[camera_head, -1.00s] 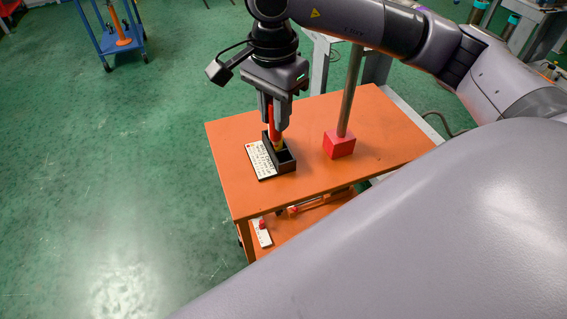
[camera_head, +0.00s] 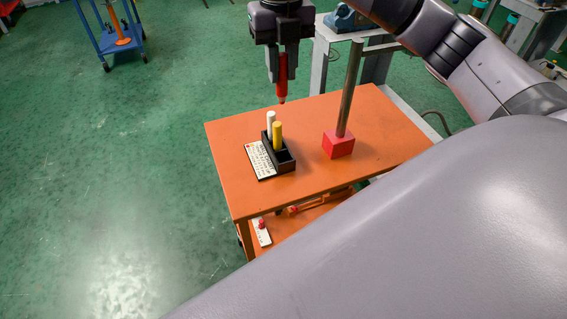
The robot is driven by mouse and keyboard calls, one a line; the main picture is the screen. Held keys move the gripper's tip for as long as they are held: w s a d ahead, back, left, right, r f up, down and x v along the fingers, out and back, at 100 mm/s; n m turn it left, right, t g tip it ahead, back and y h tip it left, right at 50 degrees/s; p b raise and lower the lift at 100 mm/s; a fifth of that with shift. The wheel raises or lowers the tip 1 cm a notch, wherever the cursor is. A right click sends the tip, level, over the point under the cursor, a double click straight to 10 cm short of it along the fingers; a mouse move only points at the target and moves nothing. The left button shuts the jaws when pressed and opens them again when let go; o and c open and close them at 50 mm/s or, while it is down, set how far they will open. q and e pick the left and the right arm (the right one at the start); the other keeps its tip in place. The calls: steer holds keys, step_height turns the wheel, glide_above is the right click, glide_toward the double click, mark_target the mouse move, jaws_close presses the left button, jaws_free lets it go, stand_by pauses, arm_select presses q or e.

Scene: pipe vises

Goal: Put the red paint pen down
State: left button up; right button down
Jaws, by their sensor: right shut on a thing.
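The red paint pen (camera_head: 282,84) hangs upright, tip down, in my right gripper (camera_head: 282,62), which is shut on it. The pen is in the air, apart from the orange table (camera_head: 225,150) and above its back edge in the picture. A black holder (camera_head: 287,166) stands on the table below and slightly left of the pen. It holds a white pen (camera_head: 270,122) and a yellow pen (camera_head: 278,135), both upright. My left gripper is not in view.
A white card with rows of print (camera_head: 258,161) lies left of the holder. A red block (camera_head: 339,145) with a grey upright pole (camera_head: 350,90) stands to the right. The table's front and left areas are clear. A lower shelf holds an orange tool (camera_head: 320,201).

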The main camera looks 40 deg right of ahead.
mark_target(283, 100)
steer(key=m, duration=0.3)
steer(key=shift+w+d+r, duration=0.25)
steer(key=shift+d+r, duration=0.05)
steer(key=shift+d, duration=0.05)
steer(key=shift+f+m, duration=0.25)
steer(key=shift+m, duration=0.05)
step_height(283, 100, down, 8)
steer(key=shift+f+b, duration=0.1)
steer(key=shift+b, duration=1.05)
step_height(283, 100, down, 11)
steer(key=shift+f, duration=0.15)
